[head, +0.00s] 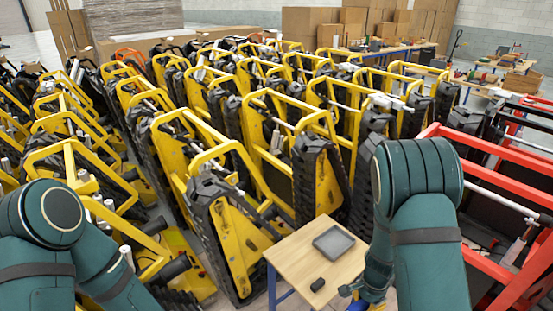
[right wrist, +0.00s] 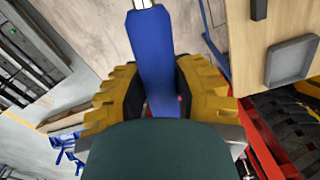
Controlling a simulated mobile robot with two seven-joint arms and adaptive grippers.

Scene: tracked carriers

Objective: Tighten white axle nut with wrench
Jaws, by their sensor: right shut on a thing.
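My right gripper (right wrist: 160,92) has its yellow fingers shut on the blue handle of the wrench (right wrist: 152,48). The wrench's metal end is cut off at the top edge of the right wrist view. In the head view, the right gripper (head: 352,290) is low, beside the right edge of a small wooden table, partly hidden by my forearm. A white axle nut cannot be made out in either view. My left arm comes in at the lower left of the head view, but its gripper is out of the picture.
The small wooden table (head: 290,255) bears a grey tray (head: 334,242) and a small black object (head: 317,284). Yellow-framed tracked carriers (head: 235,235) stand in tight rows ahead. A red-framed carrier (head: 495,182) stands close on the right. Workbenches and cardboard boxes (head: 305,27) are at the back.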

